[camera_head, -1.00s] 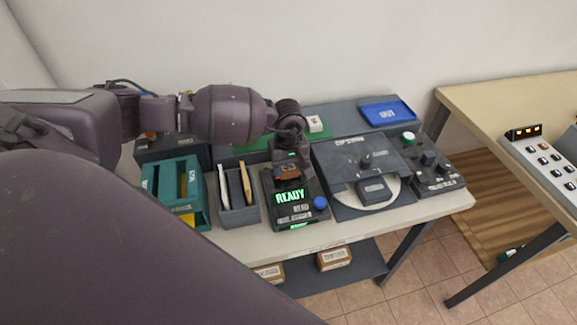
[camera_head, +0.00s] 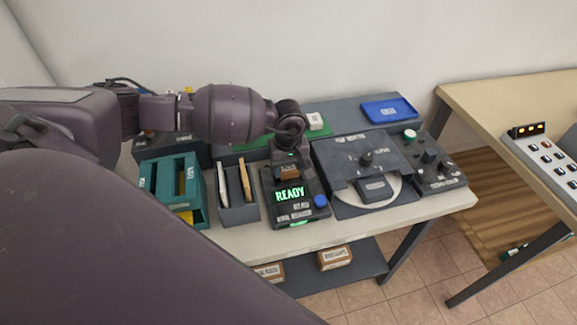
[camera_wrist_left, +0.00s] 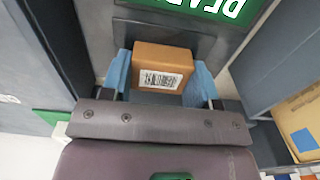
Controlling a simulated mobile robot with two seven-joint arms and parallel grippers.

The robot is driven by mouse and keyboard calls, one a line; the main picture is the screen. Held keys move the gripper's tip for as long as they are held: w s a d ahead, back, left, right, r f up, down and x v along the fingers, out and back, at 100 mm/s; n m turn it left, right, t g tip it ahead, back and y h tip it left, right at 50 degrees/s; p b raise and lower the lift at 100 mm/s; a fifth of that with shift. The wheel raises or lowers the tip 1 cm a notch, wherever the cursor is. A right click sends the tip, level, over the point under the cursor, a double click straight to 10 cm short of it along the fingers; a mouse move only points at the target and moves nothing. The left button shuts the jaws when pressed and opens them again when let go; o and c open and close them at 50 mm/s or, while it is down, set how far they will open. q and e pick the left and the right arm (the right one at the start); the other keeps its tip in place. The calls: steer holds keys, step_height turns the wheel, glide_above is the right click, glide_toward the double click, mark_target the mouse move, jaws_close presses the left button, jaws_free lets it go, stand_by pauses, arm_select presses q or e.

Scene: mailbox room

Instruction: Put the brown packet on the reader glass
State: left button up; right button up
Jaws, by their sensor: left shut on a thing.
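The brown packet (camera_wrist_left: 162,67) is a small box with a white barcode label. In the left wrist view it sits between the two blue fingers of my left gripper (camera_wrist_left: 164,80), which is shut on it. In the head view the packet (camera_head: 289,171) shows below my left wrist, over the upper part of the dark reader (camera_head: 294,212). The reader's screen glows green with READY, and a blue button is at its right. The reader glass is mostly hidden by the packet and gripper. I cannot tell whether the packet touches it. My right gripper is not in view.
A grey bin with upright envelopes (camera_head: 239,214) and teal trays (camera_head: 200,205) stand left of the reader. A dark machine with a round plate (camera_head: 343,203) stands close on the right. A blue tray (camera_head: 389,110) lies at the back right. Brown boxes (camera_head: 334,258) are on the lower shelf.

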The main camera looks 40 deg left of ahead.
arm_select(q)
steer(key=o, duration=0.7)
steer(key=shift+o, duration=1.6)
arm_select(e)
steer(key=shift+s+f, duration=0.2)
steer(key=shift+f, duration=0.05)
arm_select(q)
steer(key=shift+o, duration=0.4)
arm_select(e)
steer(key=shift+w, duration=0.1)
arm_select(q)
steer(key=shift+o, duration=0.7)
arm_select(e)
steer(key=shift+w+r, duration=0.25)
arm_select(q)
steer(key=shift+r, duration=0.1)
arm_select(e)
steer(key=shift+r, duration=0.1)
